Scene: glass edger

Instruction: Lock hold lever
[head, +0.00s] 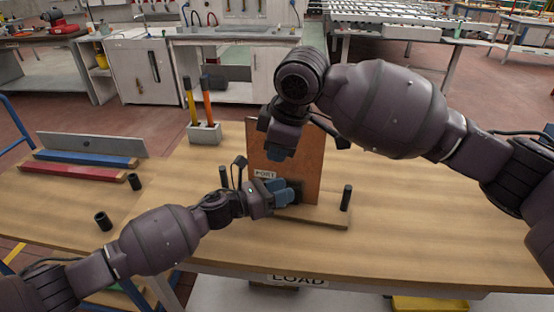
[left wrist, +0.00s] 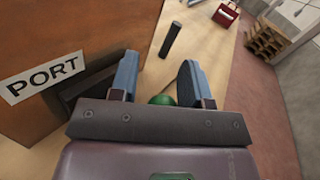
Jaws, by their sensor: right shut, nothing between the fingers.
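A brown upright panel (head: 312,165) with a PORT label (head: 265,174) stands on a wooden base on the table. A green round knob (left wrist: 162,99) shows between my left gripper's fingers in the left wrist view. It may belong to the hold lever; the rest of it is hidden. My left gripper (head: 287,190) is low in front of the panel. Its blue fingers stand apart in the left wrist view (left wrist: 160,80), and I cannot tell whether either touches the knob. My right gripper (head: 279,154) is shut and empty, pointing down near the panel's upper part.
A black post (head: 346,197) stands on the base, right of the panel; it also shows in the left wrist view (left wrist: 171,40). A holder (head: 204,133) with two upright handled tools is behind. Blue (head: 80,159) and red (head: 82,172) bars lie left. The table's right side is clear.

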